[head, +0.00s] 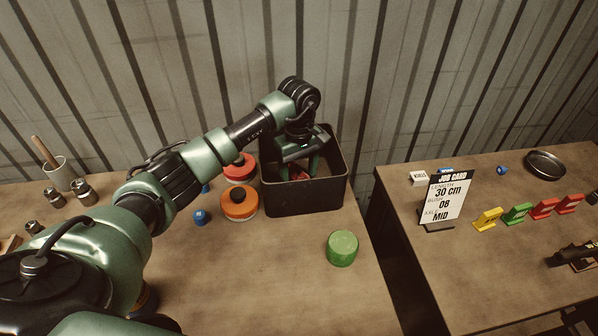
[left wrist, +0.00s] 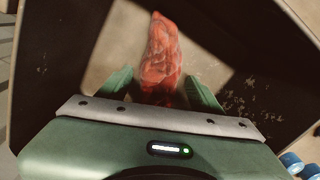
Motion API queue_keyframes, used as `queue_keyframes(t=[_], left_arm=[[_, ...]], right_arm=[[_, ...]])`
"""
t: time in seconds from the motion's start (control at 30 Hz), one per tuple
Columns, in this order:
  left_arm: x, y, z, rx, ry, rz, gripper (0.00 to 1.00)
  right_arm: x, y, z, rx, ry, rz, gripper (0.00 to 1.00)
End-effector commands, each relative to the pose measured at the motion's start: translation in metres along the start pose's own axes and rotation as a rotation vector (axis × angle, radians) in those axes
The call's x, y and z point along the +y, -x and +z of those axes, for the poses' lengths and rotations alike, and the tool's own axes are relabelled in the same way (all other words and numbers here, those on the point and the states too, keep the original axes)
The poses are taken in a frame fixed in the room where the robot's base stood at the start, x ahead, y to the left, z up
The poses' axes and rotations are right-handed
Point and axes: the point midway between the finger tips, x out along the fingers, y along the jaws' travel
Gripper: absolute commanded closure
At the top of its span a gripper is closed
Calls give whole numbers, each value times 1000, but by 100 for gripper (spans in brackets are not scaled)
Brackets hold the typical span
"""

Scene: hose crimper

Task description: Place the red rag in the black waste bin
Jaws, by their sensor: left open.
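The black waste bin (head: 310,200) stands at the back right of the left bench. My left gripper (head: 299,171) points down inside its opening, with its fingers apart. In the left wrist view the red rag (left wrist: 162,55) shows between and beyond the open fingers (left wrist: 160,92), within the dark bin walls (left wrist: 255,85). Part of the rag is hidden by the gripper body. I cannot tell whether it touches the fingers or the bin floor. My right gripper is not in view.
Red (head: 240,168) and orange (head: 239,204) round containers stand left of the bin, a green one (head: 342,248) in front. Fittings and a cup (head: 60,173) are at the far left. A gap separates the right bench, which holds a job card (head: 446,200) and coloured tags.

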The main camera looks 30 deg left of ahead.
Motion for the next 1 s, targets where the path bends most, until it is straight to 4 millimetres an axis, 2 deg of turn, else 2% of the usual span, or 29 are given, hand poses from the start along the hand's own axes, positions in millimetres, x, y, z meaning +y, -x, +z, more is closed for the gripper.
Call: queue_keyframes(t=[0.1, 0.17, 0.27, 0.5, 0.7, 0.83, 1.0], left_arm=[[0, 5, 0, 0, 0, 0, 34], [1, 10, -1, 2, -1, 4, 34], [1, 26, -2, 4, -1, 5, 34], [1, 79, -1, 4, 0, 4, 34], [0, 111, 0, 1, 1, 2, 34], [0, 120, 0, 1, 1, 0, 34], [0, 123, 0, 0, 0, -1, 34]], right_arm=[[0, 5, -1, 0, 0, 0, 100], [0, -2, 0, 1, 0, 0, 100], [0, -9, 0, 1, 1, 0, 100], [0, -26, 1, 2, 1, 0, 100], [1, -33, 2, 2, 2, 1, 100], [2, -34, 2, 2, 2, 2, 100], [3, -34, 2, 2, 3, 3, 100]])
